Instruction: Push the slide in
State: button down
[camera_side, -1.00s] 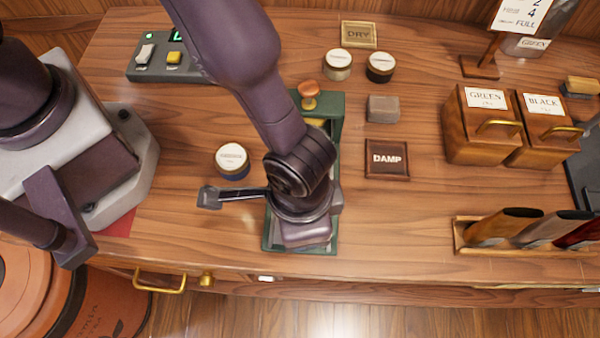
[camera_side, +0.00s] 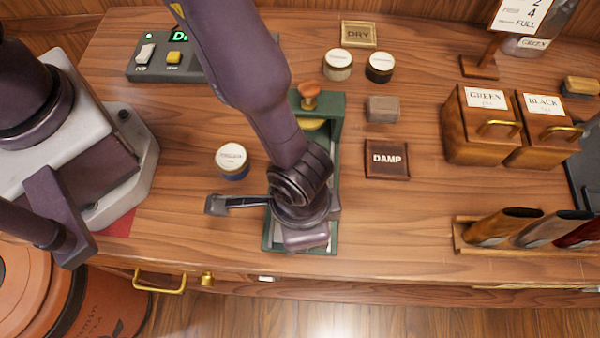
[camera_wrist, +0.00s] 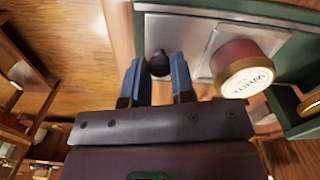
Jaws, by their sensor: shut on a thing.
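The green press (camera_side: 333,120) stands lengthwise near the middle of the counter, with an orange knob (camera_side: 309,91) on its far end. My gripper (camera_wrist: 159,82) is at its front end and hides most of that end in the side view. In the wrist view its two blue fingers are shut on a small dark knob (camera_wrist: 158,63) at the near edge of the grey metal slide (camera_wrist: 182,40). A round red tin with a white label (camera_wrist: 243,77) stands on the slide's right part. The slide's far end is out of the wrist view.
A blue tin (camera_side: 232,160) stands left of the press. A DAMP plaque (camera_side: 387,159) and a grey block (camera_side: 382,109) lie to its right. Two tins (camera_side: 338,65) stand behind. GREEN and BLACK boxes (camera_side: 482,135) and a scoop rack (camera_side: 520,248) are farther right.

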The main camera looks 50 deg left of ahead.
jog(key=w+a, duration=0.7)
jog(key=shift+w+a, duration=0.15)
jog(key=shift+a, duration=0.05)
jog(key=c, duration=1)
grip_release()
jog(key=shift+w, duration=0.1)
jog(key=shift+o, duration=0.2)
jog(key=shift+d+r, duration=0.1)
jog(key=shift+r, duration=0.05)
jog(key=shift+r, duration=0.35)
notch_tip(320, 180, up, 12)
